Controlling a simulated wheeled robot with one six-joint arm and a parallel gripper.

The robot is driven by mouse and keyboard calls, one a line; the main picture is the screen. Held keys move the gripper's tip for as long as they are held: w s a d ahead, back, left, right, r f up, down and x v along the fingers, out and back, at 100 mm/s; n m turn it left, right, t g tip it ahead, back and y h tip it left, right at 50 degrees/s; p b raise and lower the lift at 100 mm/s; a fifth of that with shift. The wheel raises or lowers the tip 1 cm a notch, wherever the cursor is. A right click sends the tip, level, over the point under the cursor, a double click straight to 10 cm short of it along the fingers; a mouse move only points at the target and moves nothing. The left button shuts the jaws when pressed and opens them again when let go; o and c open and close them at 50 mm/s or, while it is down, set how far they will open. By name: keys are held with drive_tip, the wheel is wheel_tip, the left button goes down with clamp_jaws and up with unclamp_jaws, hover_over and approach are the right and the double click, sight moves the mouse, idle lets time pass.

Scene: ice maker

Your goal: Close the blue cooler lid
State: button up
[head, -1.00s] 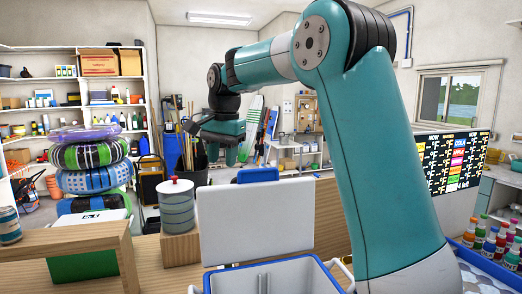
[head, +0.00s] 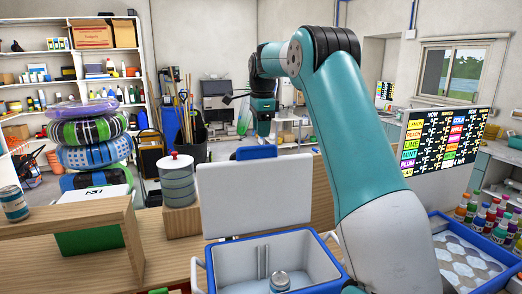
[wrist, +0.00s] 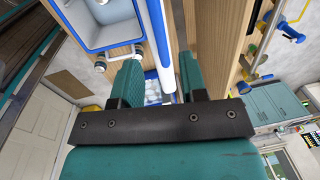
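The blue cooler (head: 315,262) stands at the bottom centre of the head view, with its white lid (head: 254,198) upright at its back. A blue latch (head: 256,152) shows at the lid's top edge. My gripper (head: 263,133) points down above and apparently behind the lid; the depth gap is hard to judge. In the wrist view my gripper (wrist: 160,68) has its two teal fingers apart. The lid (wrist: 160,45) appears edge-on between the finger directions, with the cooler (wrist: 128,42) to its left. I cannot see contact between fingers and lid.
A striped canister (head: 178,182) on a wooden block is left of the lid. A wooden stand (head: 70,215) is further left. A blue tray (head: 465,262) and several bottles (head: 490,218) are at right.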

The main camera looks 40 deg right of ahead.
sight(261, 148)
drive_tip(key=f, duration=0.2)
drive_tip(key=f+p, duration=0.1)
drive_tip(key=f, duration=0.4)
drive_tip(key=shift+w+d+p, duration=0.15)
drive_tip(key=shift+w+p, duration=0.15)
drive_tip(key=shift+w, duration=0.05)
clamp_jaws()
